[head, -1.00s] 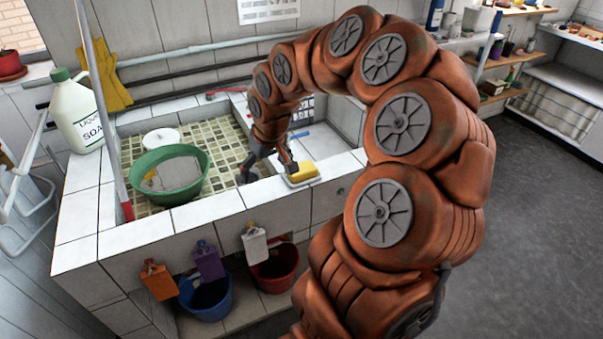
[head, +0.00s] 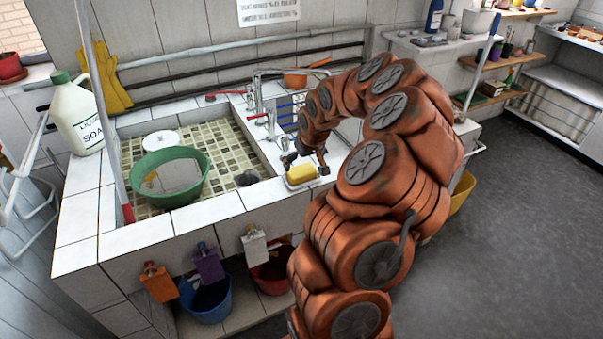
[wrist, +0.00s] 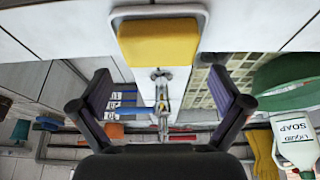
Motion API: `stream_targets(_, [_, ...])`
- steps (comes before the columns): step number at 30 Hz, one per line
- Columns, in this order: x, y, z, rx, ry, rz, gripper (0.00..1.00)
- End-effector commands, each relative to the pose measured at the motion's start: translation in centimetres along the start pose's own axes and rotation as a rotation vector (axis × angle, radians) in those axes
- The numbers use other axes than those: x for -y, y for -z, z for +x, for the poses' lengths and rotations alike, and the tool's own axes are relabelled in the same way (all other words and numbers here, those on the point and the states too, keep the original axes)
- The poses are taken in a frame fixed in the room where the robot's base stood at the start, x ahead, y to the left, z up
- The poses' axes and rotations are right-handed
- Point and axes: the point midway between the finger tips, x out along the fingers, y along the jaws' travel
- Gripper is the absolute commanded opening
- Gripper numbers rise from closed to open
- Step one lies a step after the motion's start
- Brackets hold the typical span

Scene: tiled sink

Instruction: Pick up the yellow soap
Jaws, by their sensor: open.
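The yellow soap (head: 301,173) lies in a small white dish (head: 303,185) on the tiled front ledge of the sink. It also shows in the wrist view (wrist: 158,42), at the top middle, in its dish (wrist: 203,12). My gripper (head: 305,163) is at the sink ledge right by the soap, its fingers partly hidden by my arm in the head view. In the wrist view my gripper (wrist: 160,90) has its two fingers wide apart with nothing between them. The soap lies beyond the fingertips, roughly centred between them, and is not touched in that view.
A green basin (head: 172,178) stands in the mosaic sink on the left. The tap (head: 262,92) rises behind the soap. A white liquid soap bottle (head: 77,115) stands at the left corner. Red (head: 273,272) and blue (head: 207,298) buckets sit below the ledge.

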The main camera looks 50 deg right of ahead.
Motion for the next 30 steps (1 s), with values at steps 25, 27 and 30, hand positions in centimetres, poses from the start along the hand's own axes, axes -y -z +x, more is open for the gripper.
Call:
stream_targets(25, [-0.1, -0.3, 4.8, -0.002, 0.001, 0.0, 0.98])
stream_targets(27, [-0.1, -0.3, 4.8, -0.002, 0.001, -0.001, 0.91])
stream_targets(30, [-0.1, -0.4, 4.8, -0.002, 0.001, -0.001, 0.8])
